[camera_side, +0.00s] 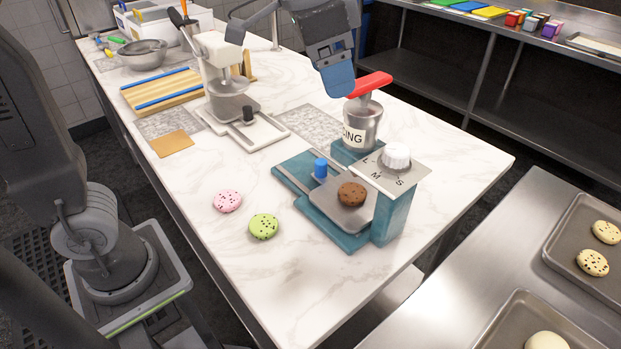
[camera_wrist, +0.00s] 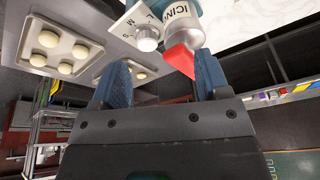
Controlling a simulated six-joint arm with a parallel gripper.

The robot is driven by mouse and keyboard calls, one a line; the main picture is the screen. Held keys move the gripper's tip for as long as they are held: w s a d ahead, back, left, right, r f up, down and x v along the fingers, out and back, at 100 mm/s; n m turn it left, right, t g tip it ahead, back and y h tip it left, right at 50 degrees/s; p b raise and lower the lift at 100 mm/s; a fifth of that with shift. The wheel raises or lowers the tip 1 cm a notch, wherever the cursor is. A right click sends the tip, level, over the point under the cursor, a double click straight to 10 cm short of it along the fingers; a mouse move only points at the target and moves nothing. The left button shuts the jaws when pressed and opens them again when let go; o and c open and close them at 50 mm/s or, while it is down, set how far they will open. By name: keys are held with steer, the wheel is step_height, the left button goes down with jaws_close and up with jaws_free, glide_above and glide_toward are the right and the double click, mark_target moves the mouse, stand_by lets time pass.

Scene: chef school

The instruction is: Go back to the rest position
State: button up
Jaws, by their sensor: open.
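My gripper (camera_side: 338,82) hangs above the marble counter, just left of and a little above the red lever (camera_side: 369,84) of the icing dispenser (camera_side: 363,122). In the wrist view my gripper (camera_wrist: 162,76) shows two blue fingers spread apart with nothing held. The red lever (camera_wrist: 180,60) shows beside the right finger there; whether they touch I cannot tell. The dispenser has a white dial (camera_side: 396,156) marked L, M, S and a teal base (camera_side: 352,238). A brown cookie (camera_side: 351,194) lies on its plate beside a blue knob (camera_side: 321,168).
A pink cookie (camera_side: 227,201) and a green cookie (camera_side: 264,226) lie on the counter (camera_side: 300,290). A white press (camera_side: 230,80), a striped board (camera_side: 160,92) and a steel bowl (camera_side: 142,54) stand behind. Trays of cookies (camera_side: 575,235) sit on the steel table at right.

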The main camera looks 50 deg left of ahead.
steer(key=s+a+f+n+t, duration=0.1)
steer(key=s+a+f+n, duration=0.1)
steer(key=s+a+f, duration=0.2)
steer(key=s+a+f+n+t+y, duration=0.1)
steer(key=s+a+f+n, duration=0.2)
steer(key=s, duration=0.8)
step_height(320, 180, down, 4)
steer(key=shift+a+r+n, duration=0.25)
steer(key=shift+a+n, duration=0.05)
steer(key=shift+a, duration=0.85)
